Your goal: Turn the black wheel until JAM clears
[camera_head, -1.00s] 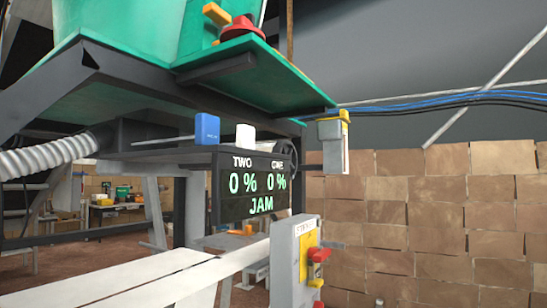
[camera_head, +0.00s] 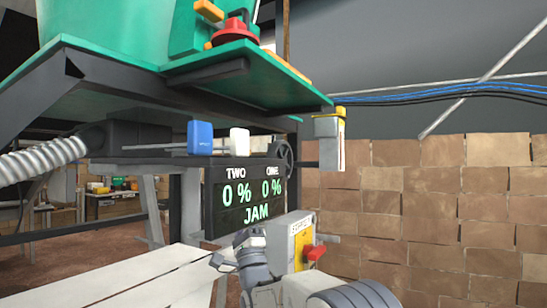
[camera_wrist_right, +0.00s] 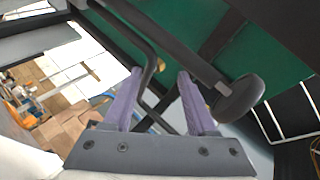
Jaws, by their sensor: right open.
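The black wheel (camera_head: 281,155) is at the right end of the dark bar above the display, seen nearly edge-on in the head view. The display (camera_head: 246,203) reads TWO 0 %, ONE 0 % and JAM in green. My right gripper (camera_wrist_right: 160,73) is open in the right wrist view, its two purple fingers apart with nothing gripped. Dark bars cross in front of and between the fingers. A dark rounded part (camera_wrist_right: 240,97) lies right of them; I cannot tell if it is the wheel. My right arm rises below the display in the head view. My left gripper is out of view.
A blue block (camera_head: 200,138) and a white block (camera_head: 239,141) sit on a rod above the display. A grey switch box (camera_head: 300,238) with a red handle stands behind my right arm. The green machine (camera_head: 190,75) overhangs all this. A stacked brown wall (camera_head: 420,200) is behind.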

